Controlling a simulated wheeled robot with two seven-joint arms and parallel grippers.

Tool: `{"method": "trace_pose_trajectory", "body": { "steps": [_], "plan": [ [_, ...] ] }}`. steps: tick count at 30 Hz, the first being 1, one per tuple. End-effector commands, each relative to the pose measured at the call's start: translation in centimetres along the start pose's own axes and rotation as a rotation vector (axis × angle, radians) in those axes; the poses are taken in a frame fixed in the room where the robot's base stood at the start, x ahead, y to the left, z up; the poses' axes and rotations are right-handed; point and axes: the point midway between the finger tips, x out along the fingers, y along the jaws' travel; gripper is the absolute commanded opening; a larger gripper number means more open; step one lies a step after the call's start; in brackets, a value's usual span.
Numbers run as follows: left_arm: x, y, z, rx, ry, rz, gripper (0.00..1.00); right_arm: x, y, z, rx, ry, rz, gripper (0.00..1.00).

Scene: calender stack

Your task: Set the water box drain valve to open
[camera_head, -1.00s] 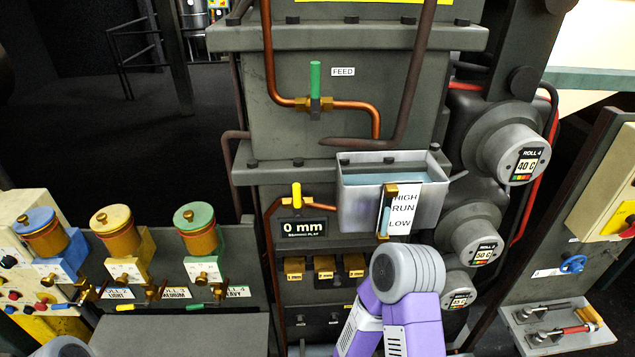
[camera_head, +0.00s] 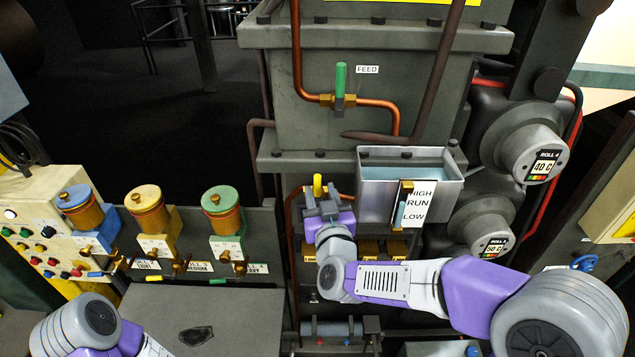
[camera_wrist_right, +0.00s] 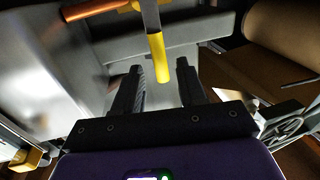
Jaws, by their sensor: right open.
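The water box (camera_head: 370,201) is a grey metal tank with bluish water, mounted on the machine front. To its left, the drain valve's yellow handle (camera_head: 318,182) points upward. My right gripper (camera_head: 320,197) is open just in front of this handle and partly hides the valve's pipe and body. In the right wrist view, the yellow handle (camera_wrist_right: 158,58) hangs from a grey stem, and its tip lies between the open fingertips of my right gripper (camera_wrist_right: 158,76). I see no finger touching it. My left gripper is not in view; only part of that arm shows at lower left.
A green-handled feed valve (camera_head: 340,85) sits above on a copper pipe. The level gauge (camera_head: 403,205) is on the box front. Brass blocks (camera_head: 368,250) are below. Roll housings (camera_head: 522,150) stand at right, colored pots (camera_head: 147,210) at left.

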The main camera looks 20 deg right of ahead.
Motion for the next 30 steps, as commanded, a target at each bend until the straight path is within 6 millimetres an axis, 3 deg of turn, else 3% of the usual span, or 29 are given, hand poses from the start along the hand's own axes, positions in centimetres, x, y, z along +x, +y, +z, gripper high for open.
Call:
{"method": "trace_pose_trajectory", "body": {
  "steps": [7, 18, 26, 30],
  "plan": [
    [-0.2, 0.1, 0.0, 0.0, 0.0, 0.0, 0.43, 3.3, 0.0, 0.0, -0.002, -0.001, -0.001, 0.41],
    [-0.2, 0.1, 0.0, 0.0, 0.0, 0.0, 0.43, 4.0, -0.1, 0.1, 0.0, -0.001, -0.002, 0.41],
    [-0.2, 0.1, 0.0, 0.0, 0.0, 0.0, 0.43, 4.0, -0.1, 0.1, 0.0, -0.001, -0.002, 0.01],
    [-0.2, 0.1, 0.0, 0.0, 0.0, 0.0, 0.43, 4.0, -0.1, 0.1, 0.0, -0.001, -0.003, 0.0]
  ]
}}
